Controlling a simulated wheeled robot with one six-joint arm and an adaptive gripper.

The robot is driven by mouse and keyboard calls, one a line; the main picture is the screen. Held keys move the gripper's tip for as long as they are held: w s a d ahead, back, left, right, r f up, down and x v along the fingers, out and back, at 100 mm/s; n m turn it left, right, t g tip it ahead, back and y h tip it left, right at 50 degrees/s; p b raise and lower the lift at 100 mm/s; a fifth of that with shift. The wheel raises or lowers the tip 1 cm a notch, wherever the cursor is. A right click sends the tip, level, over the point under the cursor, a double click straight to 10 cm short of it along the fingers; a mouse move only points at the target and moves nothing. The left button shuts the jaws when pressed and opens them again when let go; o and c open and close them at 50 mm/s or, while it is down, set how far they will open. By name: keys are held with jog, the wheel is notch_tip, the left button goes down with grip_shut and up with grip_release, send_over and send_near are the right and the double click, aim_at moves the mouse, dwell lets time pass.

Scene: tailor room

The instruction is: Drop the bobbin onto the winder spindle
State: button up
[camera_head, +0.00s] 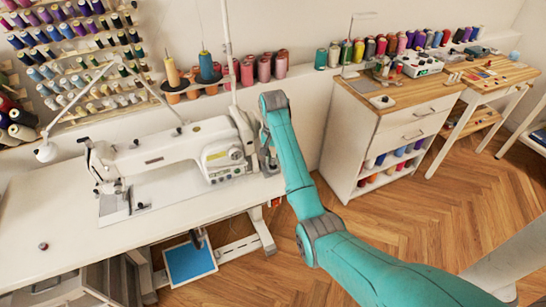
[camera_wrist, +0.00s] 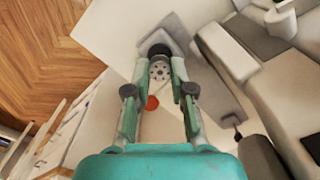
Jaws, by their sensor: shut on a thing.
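My gripper (camera_wrist: 160,78) is shut on a small grey metal bobbin (camera_wrist: 159,71) with round holes in its face, seen in the wrist view. In the head view my gripper (camera_head: 270,163) hangs beside the right end of the white sewing machine (camera_head: 165,152), mostly hidden by my arm. A dark round piece (camera_wrist: 158,50) on a grey plate lies just past the bobbin in the wrist view. It may belong to the winder, but I cannot tell, and I cannot make out a spindle. The bobbin is too small to make out in the head view.
The white sewing table (camera_head: 60,210) has bare room at the left, with a small dark red object (camera_head: 43,246) there. An orange-red disc (camera_wrist: 152,103) shows between my fingers. A thread rack (camera_head: 80,50) stands behind. A wooden-topped cabinet (camera_head: 400,115) stands right.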

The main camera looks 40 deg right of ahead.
jog(key=shift+f, duration=0.5)
dwell(0.9)
jog(key=o, duration=0.8)
